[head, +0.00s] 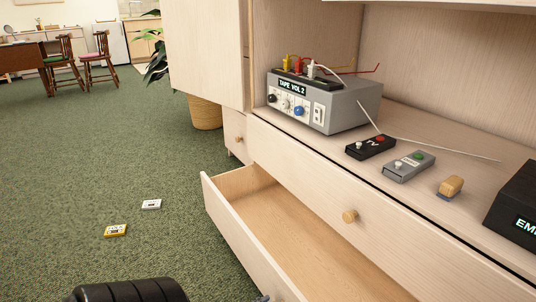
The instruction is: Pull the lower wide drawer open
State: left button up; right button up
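The lower wide drawer (236,232) of the pale wood cabinet stands pulled out. Its bare inside shows, and the visible part is empty. Its right part runs out of the picture at the bottom, and its own knob is not visible. The wide drawer above it, with a round wooden knob (349,216), is shut. A dark part of my arm shows at the bottom left edge, apart from the drawer in the picture. A tiny grey tip, perhaps of my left gripper (262,298), shows at the bottom edge by the drawer front; its fingers are cut off. My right gripper is not in view.
A grey tape device (340,104), a black remote (371,147), a grey remote (409,166) and a black box (517,209) stand on the cabinet top. Yellow (115,230) and white (151,204) cassettes lie on the green carpet. A potted plant (205,112) stands behind. The carpet left of the drawer is mostly clear.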

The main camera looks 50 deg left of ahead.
pick_arm(q)
jog(key=s, duration=1.1)
jog(key=shift+s+a, duration=0.4)
jog(key=shift+a, duration=0.05)
